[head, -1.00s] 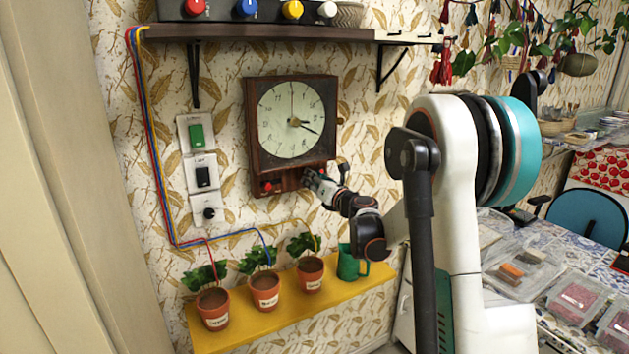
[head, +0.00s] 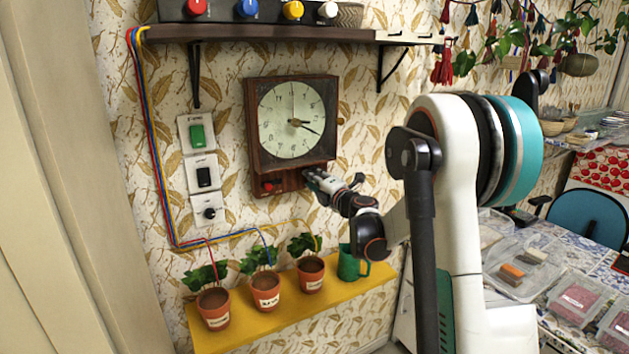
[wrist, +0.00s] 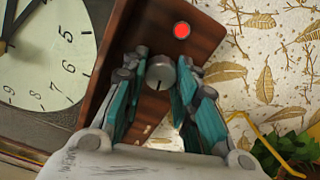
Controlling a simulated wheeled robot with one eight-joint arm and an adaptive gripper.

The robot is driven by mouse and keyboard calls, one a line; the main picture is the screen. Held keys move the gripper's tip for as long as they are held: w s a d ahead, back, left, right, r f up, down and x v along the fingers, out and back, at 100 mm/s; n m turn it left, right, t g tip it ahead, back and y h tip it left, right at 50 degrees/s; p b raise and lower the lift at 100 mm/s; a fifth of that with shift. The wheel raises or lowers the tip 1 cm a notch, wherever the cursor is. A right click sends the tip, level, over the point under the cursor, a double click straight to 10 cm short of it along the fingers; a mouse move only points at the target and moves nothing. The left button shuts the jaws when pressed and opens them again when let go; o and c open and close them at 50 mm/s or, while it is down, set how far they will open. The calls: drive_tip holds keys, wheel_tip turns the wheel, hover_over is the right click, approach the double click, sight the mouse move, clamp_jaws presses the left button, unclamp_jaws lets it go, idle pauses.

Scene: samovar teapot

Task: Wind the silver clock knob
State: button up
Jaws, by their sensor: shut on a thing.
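The wooden wall clock (head: 291,120) has a pale round dial and a lower box; part of its dial (wrist: 45,50) shows in the wrist view. The silver knob (wrist: 161,72) sits on the lower wooden face (wrist: 190,35), with a dark mark on its lower half. My gripper (wrist: 160,78) has its teal-lined fingers shut on the silver knob, one on each side. In the head view my gripper (head: 316,180) is at the lower right of the clock and hides the knob there.
A red button (wrist: 182,30) is near the knob. Left of the clock are a green switch (head: 197,134), a black switch (head: 203,175) and a black dial (head: 209,213). Below, a yellow shelf (head: 345,302) holds potted plants (head: 266,291) and a green mug (head: 352,263). A dark shelf (head: 270,33) is above.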

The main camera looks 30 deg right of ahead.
drive_tip(key=shift+m, duration=0.6)
drive_tip(key=o, duration=1)
drive_tip(key=shift+s, duration=0.15)
drive_tip(key=s, duration=1.1)
drive_tip(key=shift+s+d, duration=0.2)
drive_tip(key=shift+s, duration=0.15)
drive_tip(key=shift+o, duration=0.2)
